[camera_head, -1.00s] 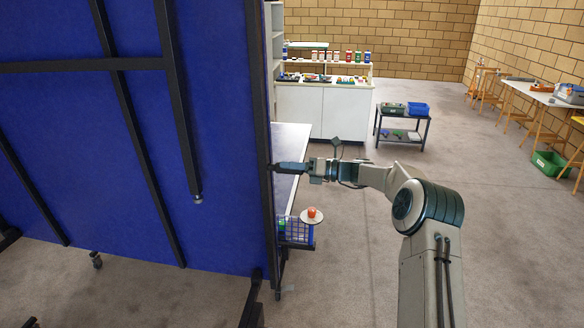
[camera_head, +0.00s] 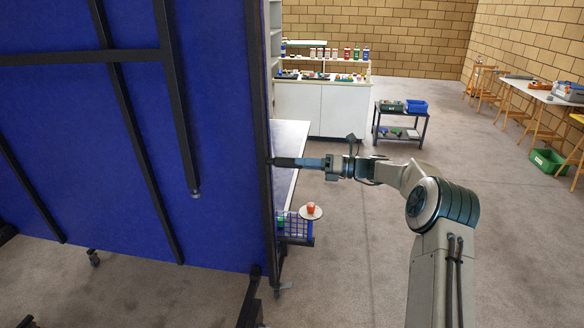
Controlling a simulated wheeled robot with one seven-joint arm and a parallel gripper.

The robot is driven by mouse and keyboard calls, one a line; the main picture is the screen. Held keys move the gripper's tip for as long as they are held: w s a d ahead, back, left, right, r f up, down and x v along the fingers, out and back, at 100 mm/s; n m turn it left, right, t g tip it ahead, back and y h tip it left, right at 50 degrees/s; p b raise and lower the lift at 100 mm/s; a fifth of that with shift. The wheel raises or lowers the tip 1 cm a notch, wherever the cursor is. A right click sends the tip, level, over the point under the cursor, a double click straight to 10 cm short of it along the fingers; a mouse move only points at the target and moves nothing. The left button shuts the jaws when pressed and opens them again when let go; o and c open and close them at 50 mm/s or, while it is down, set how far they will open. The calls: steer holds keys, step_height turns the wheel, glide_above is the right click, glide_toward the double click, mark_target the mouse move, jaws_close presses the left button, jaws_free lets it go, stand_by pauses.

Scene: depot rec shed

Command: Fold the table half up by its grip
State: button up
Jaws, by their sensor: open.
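The blue table half (camera_head: 225,120) stands upright at the left, its underside with black frame bars facing me. Whether the fingers touch the edge is too small to tell. I cannot make out the grip; it may be hidden behind the edge or the fingers.
A blue wire basket (camera_head: 295,227) and a small round tray (camera_head: 311,212) with a red item are low beside the table. A black cart (camera_head: 400,130) and white cabinet (camera_head: 345,110) stand behind. Floor right of the table is largely clear.

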steer(key=s+d+b, duration=0.1)
steer(key=d+b, duration=0.1)
steer(key=d, duration=0.6)
steer(key=shift+s+d, duration=0.2)
steer(key=shift+d, duration=0.15)
steer(key=shift+f, duration=0.1)
steer(key=s+a+n+g+h, duration=0.1)
steer(key=s+a+n+h, duration=0.35)
steer(key=s, duration=0.35)
steer(key=s+a+n+g+h, duration=0.1)
steer(key=s+a+n+h, duration=0.25)
steer(key=s+n, duration=0.35)
steer(key=s+d+f+n+t+h, duration=0.1)
steer(key=s+d+n+h, duration=0.2)
steer(key=s, duration=0.6)
steer(key=s+d+f+n+t+h+b, duration=0.1)
steer(key=s+d+f+n+h, duration=0.1)
steer(key=s+n, duration=0.5)
steer(key=s+d+f+n+t+h+b, duration=0.1)
steer(key=s+d+n+h, duration=0.3)
steer(key=s, duration=0.8)
steer(key=shift+s+d+f+n+h, duration=0.35)
steer(key=shift+d+f+n, duration=0.3)
steer(key=shift+n, duration=0.3)
steer(key=shift+a, duration=0.1)
